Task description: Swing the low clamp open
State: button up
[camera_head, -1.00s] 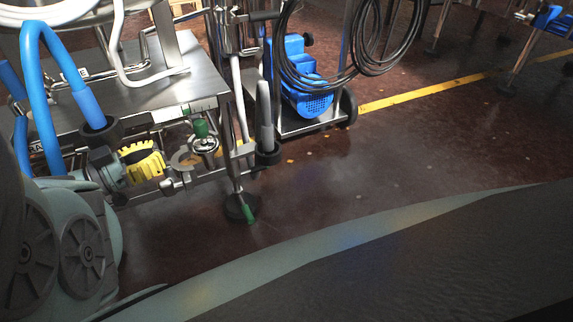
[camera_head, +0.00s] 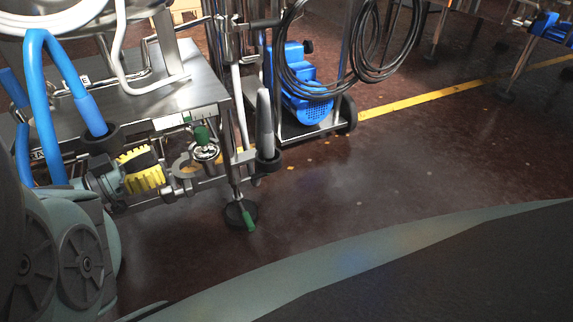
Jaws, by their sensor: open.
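A grey C-shaped clamp piece (camera_head: 181,167) shows low at the front of the steel machine, left of a round fitting with a green knob (camera_head: 202,136). I take it for the low clamp; its gap faces right, and its latch and hinge are too small to make out. My gripper (camera_head: 150,170), with yellow ribbed fingers, is at the end of my grey-green arm at the left. It is open and points right. The fingertips are just left of the clamp in the picture; I cannot tell if they touch it. Nothing shows between the fingers.
The steel table (camera_head: 150,100) stands above and behind the gripper. A thick blue hose (camera_head: 62,85) loops down beside the arm. A grey upright holder (camera_head: 266,140) and a table foot (camera_head: 240,214) are right of the clamp. A blue pump (camera_head: 305,90) stands behind. Floor to the right is clear.

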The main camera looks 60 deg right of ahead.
jog(key=v, duration=0.7)
jog(key=shift+a, duration=0.25)
dwell(0.3)
jog(key=shift+w, duration=0.1)
jog(key=shift+o, duration=0.3)
